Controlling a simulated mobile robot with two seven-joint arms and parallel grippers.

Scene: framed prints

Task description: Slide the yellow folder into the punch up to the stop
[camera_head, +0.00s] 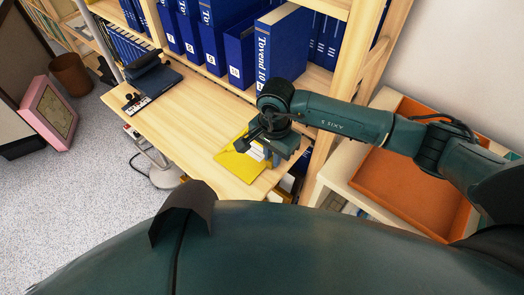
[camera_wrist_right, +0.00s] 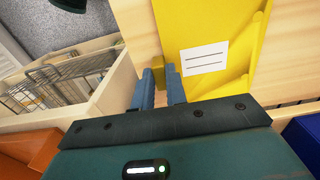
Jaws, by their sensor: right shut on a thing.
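The yellow folder (camera_head: 232,164) lies flat over the front right part of the wooden desk, partly hidden by my right gripper (camera_head: 268,153). In the right wrist view the folder (camera_wrist_right: 215,75) is large and bears a white label with dark lines. The blue fingers of my right gripper (camera_wrist_right: 160,75) are close together at the folder's edge, shut on it. The punch appears to be the dark device (camera_head: 155,76) at the far left of the desk, well apart from the folder. My left gripper is not in view.
The desk (camera_head: 195,110) is clear between the folder and the dark device. A small black-and-white item (camera_head: 137,103) lies at the desk's left edge. Blue binders (camera_head: 240,55) stand behind on a shelf. An orange tray (camera_head: 410,175) is at right. A pink frame (camera_head: 49,113) leans at left.

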